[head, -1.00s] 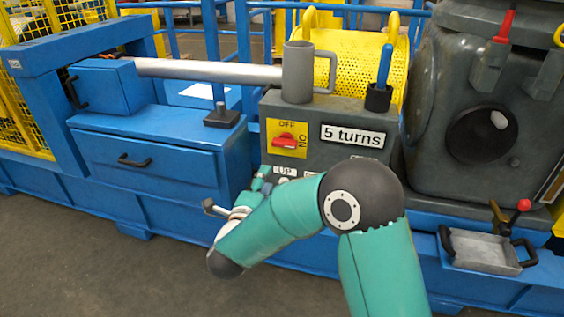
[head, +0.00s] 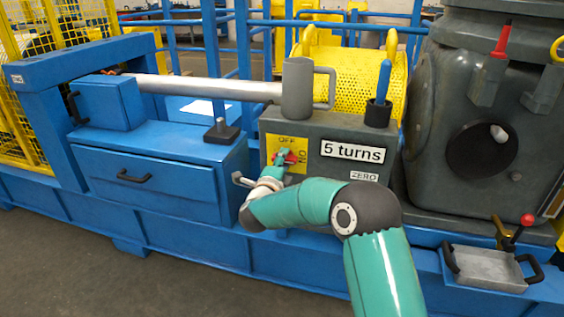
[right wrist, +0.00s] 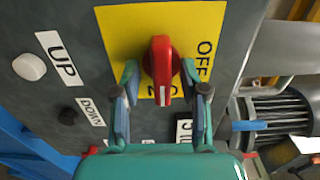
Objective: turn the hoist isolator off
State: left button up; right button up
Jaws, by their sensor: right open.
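The hoist isolator is a red rotary knob (right wrist: 161,68) on a yellow plate (right wrist: 118,32) in the right wrist view. OFF is printed at the plate's right edge there, ON at its lower edge. The knob's bar lies toward ON and partly covers that word. My right gripper (right wrist: 160,78) is open, with one finger on each side of the knob; I cannot tell whether either touches it. In the head view the right gripper (head: 283,157) is in front of the yellow plate (head: 271,143) and partly hides the red knob (head: 292,157). My left gripper is not in view.
UP (right wrist: 62,60) and DOWN (right wrist: 90,112) labels sit beside white and black buttons near the plate. A metal tray (head: 486,268) is at lower right.

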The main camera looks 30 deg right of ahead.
jog(key=shift+w+d, duration=0.4)
jog(key=shift+d, duration=0.05)
